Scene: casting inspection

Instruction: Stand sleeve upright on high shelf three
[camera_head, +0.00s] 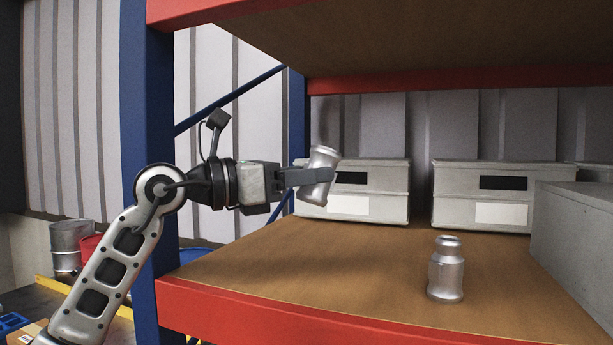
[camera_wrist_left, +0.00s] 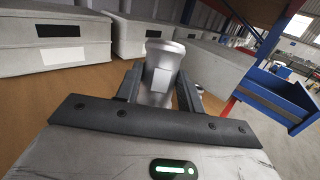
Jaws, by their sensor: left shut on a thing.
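A silver metal sleeve (camera_head: 322,163) is between the fingers of my left gripper (camera_head: 318,176) in the head view. It is held above the shelf board (camera_head: 300,262), slightly tilted, its top leaning right. The left wrist view shows the same sleeve (camera_wrist_left: 160,75) between the two dark fingers (camera_wrist_left: 158,90). A second silver sleeve-like part (camera_head: 446,270) stands upright on the shelf board, toward the front right. My right gripper is not in view.
Grey lidded boxes (camera_head: 372,205) (camera_head: 482,213) line the back of the shelf, and a grey box (camera_head: 575,240) is at the right. A blue upright (camera_head: 148,120) and red front beam (camera_head: 300,316) edge the shelf. The board's middle is clear.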

